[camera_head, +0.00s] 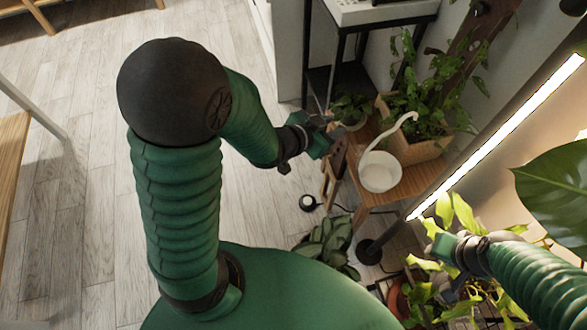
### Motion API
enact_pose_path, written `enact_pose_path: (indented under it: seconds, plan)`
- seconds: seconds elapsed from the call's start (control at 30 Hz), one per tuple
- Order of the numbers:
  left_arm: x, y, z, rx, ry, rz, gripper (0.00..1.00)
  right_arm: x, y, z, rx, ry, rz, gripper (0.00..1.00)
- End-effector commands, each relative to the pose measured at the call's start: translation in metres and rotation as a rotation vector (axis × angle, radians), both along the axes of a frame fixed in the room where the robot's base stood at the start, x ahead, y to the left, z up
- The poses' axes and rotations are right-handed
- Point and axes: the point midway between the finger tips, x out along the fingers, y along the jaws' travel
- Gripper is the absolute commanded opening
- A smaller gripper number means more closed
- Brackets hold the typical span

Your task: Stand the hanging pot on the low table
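A small leafy plant in a greyish pot (353,124) is just right of my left gripper (326,136); it may be the hanging pot. Thin lines like cords show above the gripper, but I cannot tell whether they belong to the pot or whether the gripper touches it. The finger opening is too small to judge. The low wooden table (408,186) is right of this gripper. My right gripper (443,250) is among yellow-green leaves at the lower right, away from the pot, its fingers partly hidden.
A white round vessel (380,173) with a curved spout stands on the table's front part. A wooden planter (412,146) with a leafy plant is behind it. A lit tube lamp (500,132) slants along the right. A black-framed stand (338,55) is behind.

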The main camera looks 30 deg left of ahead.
Motion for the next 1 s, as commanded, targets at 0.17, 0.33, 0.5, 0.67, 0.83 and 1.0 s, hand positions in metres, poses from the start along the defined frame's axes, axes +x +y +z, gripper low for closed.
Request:
enact_pose_path:
  seconds: [0.17,0.33,0.5,0.67,0.83,1.0]
  plan:
    - [-0.071,0.046,-0.035,0.086,0.443,0.272,0.31,0.000,0.000,0.000,0.000,0.000,0.000,0.34]
    - [-0.142,0.041,-0.044,0.056,0.749,0.369,0.31,0.000,0.000,0.000,0.000,0.000,0.000,0.34]
    - [-0.160,0.037,-0.045,0.045,0.824,0.380,0.31,0.000,0.000,0.000,0.000,0.000,0.000,0.34]
    - [-0.160,0.037,-0.045,0.046,0.822,0.381,0.31,0.000,0.000,0.000,0.000,0.000,0.000,0.34]
    - [-0.160,0.037,-0.045,0.046,0.821,0.380,0.31,0.000,0.000,0.000,0.000,0.000,0.000,0.34]
    - [-0.159,0.037,-0.045,0.047,0.821,0.381,0.31,0.000,0.000,0.000,0.000,0.000,0.000,0.34]
